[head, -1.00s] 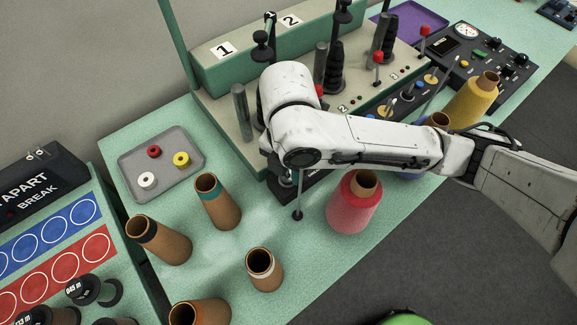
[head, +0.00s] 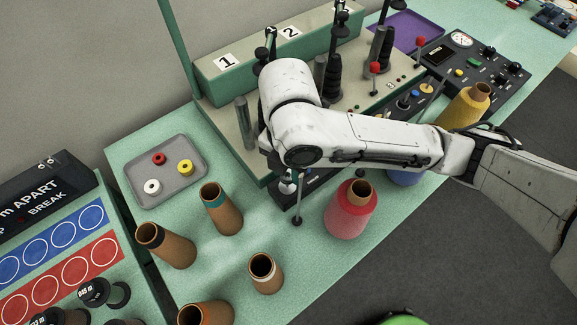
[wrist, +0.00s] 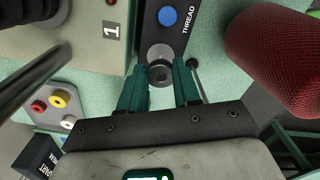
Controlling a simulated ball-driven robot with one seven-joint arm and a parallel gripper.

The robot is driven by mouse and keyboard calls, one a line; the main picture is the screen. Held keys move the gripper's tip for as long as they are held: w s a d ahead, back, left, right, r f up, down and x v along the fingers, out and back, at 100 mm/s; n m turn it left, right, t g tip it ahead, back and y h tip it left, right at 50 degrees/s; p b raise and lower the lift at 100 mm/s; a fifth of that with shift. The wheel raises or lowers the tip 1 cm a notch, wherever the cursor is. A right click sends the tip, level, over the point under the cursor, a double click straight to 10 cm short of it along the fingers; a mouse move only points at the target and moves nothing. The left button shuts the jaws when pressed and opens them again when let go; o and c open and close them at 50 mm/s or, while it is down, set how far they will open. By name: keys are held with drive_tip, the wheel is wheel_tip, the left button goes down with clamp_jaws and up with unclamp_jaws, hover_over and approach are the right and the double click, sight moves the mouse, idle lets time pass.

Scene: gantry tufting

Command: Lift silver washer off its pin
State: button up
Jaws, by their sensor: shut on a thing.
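In the wrist view my gripper (wrist: 160,76) has its two green fingers closed on either side of a small round piece with a dark top, which I take to be the silver washer (wrist: 160,74). A paler grey disc (wrist: 159,52) shows just beyond it, on the dark strip marked THREAD. The pin is not clearly visible, so I cannot tell whether the washer is still around it. In the head view my arm hides most of the gripper; a small pale silver part (head: 287,187) shows beneath the wrist by the dark strip.
A red cone (head: 351,210) stands close to the right of my gripper, and a thin dark rod (head: 297,205) stands just in front. A grey tray (head: 187,197) holds red, yellow and white rings. Several brown cones (head: 222,210) stand at front left. A blue button (wrist: 167,16) is nearby.

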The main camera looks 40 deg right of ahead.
drive_tip(key=shift+r+p, duration=1.35)
drive_tip(key=shift+r, duration=0.5)
drive_tip(key=shift+r, duration=0.1)
